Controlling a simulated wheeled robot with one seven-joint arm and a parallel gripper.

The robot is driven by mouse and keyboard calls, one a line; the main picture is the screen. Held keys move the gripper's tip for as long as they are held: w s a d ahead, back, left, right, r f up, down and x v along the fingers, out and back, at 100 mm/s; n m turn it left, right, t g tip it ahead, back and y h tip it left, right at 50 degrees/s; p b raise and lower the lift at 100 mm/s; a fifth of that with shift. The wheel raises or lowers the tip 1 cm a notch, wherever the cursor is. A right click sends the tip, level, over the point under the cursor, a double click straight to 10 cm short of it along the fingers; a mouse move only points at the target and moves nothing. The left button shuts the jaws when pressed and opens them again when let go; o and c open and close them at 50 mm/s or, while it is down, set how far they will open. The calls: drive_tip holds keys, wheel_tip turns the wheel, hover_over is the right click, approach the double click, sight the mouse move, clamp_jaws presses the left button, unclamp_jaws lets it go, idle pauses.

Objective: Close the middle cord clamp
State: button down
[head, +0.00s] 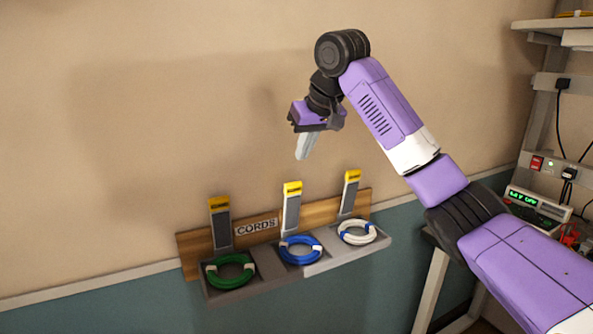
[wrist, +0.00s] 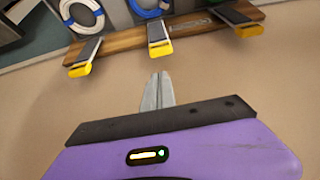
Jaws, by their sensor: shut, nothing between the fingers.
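Three cord clamps with grey arms and yellow tips stand upright on a wooden board on the wall. The middle clamp (head: 291,208) stands above the blue cord coil (head: 300,250), its arm raised away from the coil. It also shows in the wrist view (wrist: 158,38), ahead of my fingertips. The left clamp (head: 219,222) above the green coil (head: 230,271) and the right clamp (head: 348,193) above the white coil (head: 358,232) are raised too. My gripper (head: 303,155) is shut and empty, pointing down above the middle clamp and apart from it. The fingers also show in the wrist view (wrist: 157,92).
The coils lie on a grey shelf (head: 270,264) fixed to the wooden board (head: 190,249), with a CORDS label (head: 257,227). A bench with a lit instrument (head: 538,205) and cables stands at the right. The wall left of my gripper is clear.

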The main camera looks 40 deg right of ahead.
sight(300, 182)
drive_tip(key=x, duration=0.3)
drive_tip(key=p+x, duration=0.1)
drive_tip(key=x, duration=0.2)
drive_tip(key=d+p+x, duration=0.1)
drive_tip(key=x, duration=0.1)
drive_tip(key=shift+d+f, duration=0.2)
drive_tip(key=shift+f, duration=0.15)
